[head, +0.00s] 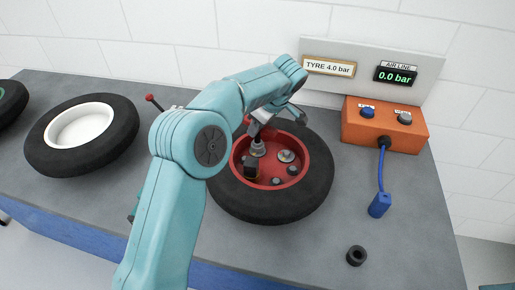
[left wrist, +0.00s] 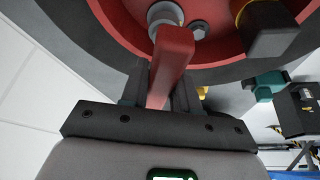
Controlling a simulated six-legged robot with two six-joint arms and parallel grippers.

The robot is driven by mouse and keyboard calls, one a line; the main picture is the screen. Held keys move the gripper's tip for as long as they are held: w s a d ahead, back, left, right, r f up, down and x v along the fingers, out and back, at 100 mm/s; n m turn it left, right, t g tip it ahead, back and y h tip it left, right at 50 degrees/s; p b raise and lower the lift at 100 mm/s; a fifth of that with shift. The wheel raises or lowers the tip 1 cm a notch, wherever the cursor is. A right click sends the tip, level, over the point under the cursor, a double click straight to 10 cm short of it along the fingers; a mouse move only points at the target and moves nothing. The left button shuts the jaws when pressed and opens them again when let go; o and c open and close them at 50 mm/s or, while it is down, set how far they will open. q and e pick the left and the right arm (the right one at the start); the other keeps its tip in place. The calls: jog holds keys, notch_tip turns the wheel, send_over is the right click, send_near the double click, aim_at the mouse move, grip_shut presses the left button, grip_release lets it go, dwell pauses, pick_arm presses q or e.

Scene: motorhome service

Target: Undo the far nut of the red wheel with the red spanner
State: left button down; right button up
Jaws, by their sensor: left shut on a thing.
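The red wheel (head: 318,165) lies flat on the bench, with a black tyre around a red rim. Several grey nuts (head: 276,181) and a round silver piece (head: 286,156) show inside the rim. My left gripper (head: 262,122) is over the far side of the rim. In the left wrist view it is shut on the red spanner (left wrist: 172,62), which points into the wheel. The spanner's far end overlaps a silver nut (left wrist: 165,14); I cannot tell whether it is seated on it. Another nut (left wrist: 200,28) is beside it. My right gripper is not in view.
A tyre with a white rim (head: 80,124) lies left. An orange box (head: 385,138) with a blue hose end (head: 379,205) is right. A black ring (head: 357,255) lies front right, with bare bench around it.

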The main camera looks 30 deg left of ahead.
pick_arm(q)
jog(key=shift+r+p, duration=0.95)
jog(key=shift+r, duration=0.5)
notch_tip(320, 180, up, 4)
jog(key=p, duration=0.3)
